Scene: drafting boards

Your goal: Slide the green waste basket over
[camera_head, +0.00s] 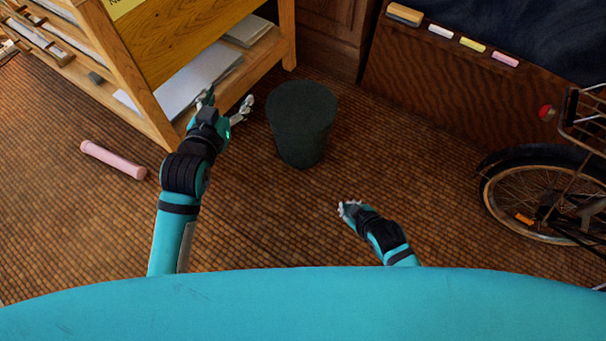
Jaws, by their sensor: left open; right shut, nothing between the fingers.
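The green waste basket (301,122) is dark green, round and tapers toward its base. It stands upright on the tiled floor in the middle of the view, just right of the wooden drafting stand. My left gripper (226,106) is open and empty, beside the basket's left side, with a small gap to it. My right gripper (344,208) is shut and empty, low and to the right of the basket's base, apart from it.
The wooden stand (291,38) with papers (191,80) on its shelf is close to my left gripper. A pink cylinder (113,160) lies on the floor at left. A bicycle (535,195) stands at right. Floor right of the basket is clear.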

